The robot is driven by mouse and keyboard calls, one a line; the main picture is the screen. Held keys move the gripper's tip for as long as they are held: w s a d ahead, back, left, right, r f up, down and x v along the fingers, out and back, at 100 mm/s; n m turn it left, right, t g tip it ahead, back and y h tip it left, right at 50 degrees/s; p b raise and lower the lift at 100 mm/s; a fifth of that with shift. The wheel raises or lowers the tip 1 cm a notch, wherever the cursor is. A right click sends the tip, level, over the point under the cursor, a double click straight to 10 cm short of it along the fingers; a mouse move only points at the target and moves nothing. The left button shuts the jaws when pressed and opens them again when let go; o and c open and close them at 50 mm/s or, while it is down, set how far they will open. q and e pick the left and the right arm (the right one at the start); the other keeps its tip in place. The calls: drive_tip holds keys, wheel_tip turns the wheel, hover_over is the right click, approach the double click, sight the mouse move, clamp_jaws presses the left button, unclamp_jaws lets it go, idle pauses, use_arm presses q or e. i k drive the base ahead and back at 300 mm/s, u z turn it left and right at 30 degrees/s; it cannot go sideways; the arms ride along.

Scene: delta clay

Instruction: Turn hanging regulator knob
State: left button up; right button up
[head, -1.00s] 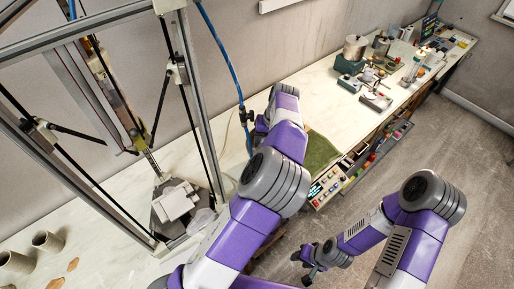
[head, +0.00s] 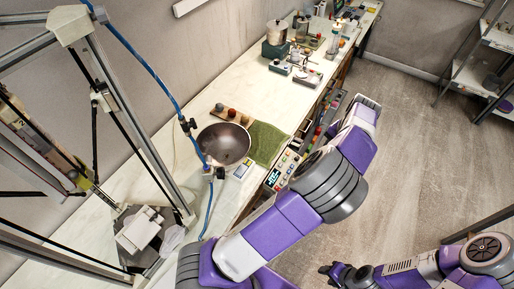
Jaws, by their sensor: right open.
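A blue hose (head: 147,68) hangs down beside the metal frame on the left. A dark inline fitting (head: 187,125) sits on it, and a second dark knob-like fitting (head: 220,173) hangs lower, in front of the metal bowl. Which one is the regulator knob is too small to tell. My left arm (head: 290,215) reaches up through the middle, right of the hose and apart from it; its gripper does not show. My right gripper (head: 333,272) is low at the right, open and empty, over the floor, far from the hose.
A metal bowl (head: 224,144) and a green mat (head: 267,143) lie on the long bench (head: 245,88). The delta frame (head: 130,115) stands close left of the hose. Pots and instruments stand farther back. The floor (head: 420,140) at right is clear.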

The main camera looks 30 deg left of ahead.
sight(208, 158)
drive_tip(key=z, duration=0.85)
drive_tip(key=i, duration=0.5)
drive_tip(key=u, duration=2.8)
